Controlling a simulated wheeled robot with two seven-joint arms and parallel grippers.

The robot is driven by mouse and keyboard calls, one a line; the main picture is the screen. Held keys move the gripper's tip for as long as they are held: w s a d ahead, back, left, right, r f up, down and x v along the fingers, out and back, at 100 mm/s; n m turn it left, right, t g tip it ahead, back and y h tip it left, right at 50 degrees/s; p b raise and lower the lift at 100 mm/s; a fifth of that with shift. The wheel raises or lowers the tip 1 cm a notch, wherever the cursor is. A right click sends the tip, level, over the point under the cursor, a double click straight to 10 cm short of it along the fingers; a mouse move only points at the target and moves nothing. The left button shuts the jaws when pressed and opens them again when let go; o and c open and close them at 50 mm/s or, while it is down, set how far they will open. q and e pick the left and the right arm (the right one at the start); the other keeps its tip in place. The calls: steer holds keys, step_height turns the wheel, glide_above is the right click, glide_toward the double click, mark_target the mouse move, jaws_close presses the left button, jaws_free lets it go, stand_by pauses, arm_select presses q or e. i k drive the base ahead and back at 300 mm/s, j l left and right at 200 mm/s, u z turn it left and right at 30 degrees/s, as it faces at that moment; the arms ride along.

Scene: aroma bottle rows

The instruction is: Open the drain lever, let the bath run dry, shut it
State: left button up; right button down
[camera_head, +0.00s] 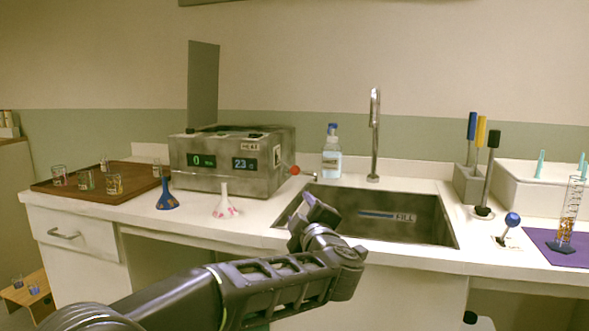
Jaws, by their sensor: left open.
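The bath is a grey box (215,171) with two lit displays and a "HEAT" label, standing on the white counter left of the sink. A small lever with a red knob (295,170) sticks out from its right side, over the sink's back left corner; I take it to be the drain lever. The bath's water level cannot be seen. My left gripper (316,207) is open and empty, over the sink's left part, in front of and below the red knob and apart from it. My right gripper is not in view.
A sink (432,222) with a "FILL" mark sits under a tall tap (375,135). A clear bottle (332,160) stands behind it. Blue (167,195) and white (224,204) funnels stand before the bath. A blue-knobbed lever (512,219) and purple mat (572,252) lie right.

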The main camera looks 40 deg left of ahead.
mark_target(294, 171)
steer(key=i+j, duration=0.7)
